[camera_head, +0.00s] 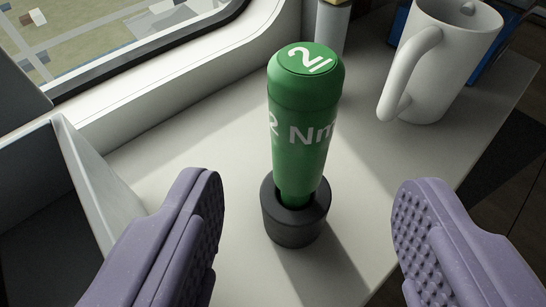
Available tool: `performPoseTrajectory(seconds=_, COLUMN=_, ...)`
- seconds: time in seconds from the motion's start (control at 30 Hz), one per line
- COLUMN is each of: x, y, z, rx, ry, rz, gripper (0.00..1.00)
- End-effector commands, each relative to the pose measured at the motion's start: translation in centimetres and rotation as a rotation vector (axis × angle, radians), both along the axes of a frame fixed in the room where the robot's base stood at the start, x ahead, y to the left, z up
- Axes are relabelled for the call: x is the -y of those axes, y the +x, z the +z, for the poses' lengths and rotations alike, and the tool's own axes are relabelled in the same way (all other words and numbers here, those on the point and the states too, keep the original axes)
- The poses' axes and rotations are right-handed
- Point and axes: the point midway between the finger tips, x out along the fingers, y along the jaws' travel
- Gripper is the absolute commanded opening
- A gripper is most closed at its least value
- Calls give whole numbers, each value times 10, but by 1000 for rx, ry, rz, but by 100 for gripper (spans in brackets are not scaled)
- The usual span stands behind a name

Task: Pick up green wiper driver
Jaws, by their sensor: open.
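The green wiper driver (303,125) stands upright in the upper middle of the head camera view. Its round top and side carry white lettering. Its lower end sits in a dark round holder (295,222) on a pale table, so its tip is hidden. My gripper (308,225) is open and empty, with one purple ridged finger at lower left and the other at lower right. The driver and holder appear between the fingers in the picture, and neither finger touches them.
A white mug (449,60) stands at upper right with a blue object (495,62) behind it. A grey cylinder (332,27) stands just behind the driver. A grey panel edge (92,185) rises at left below the window. The table's right edge drops to a dark floor.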

Motion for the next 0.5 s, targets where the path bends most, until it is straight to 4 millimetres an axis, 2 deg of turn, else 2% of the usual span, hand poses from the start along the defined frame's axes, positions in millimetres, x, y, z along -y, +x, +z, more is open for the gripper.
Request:
performPoseTrajectory(seconds=0.3, x=2, y=48, z=-22, rx=0, ry=2, rz=0, gripper=63)
performPoseTrajectory(seconds=0.5, x=4, y=61, z=-24, rx=-2, ry=0, rz=0, gripper=63)
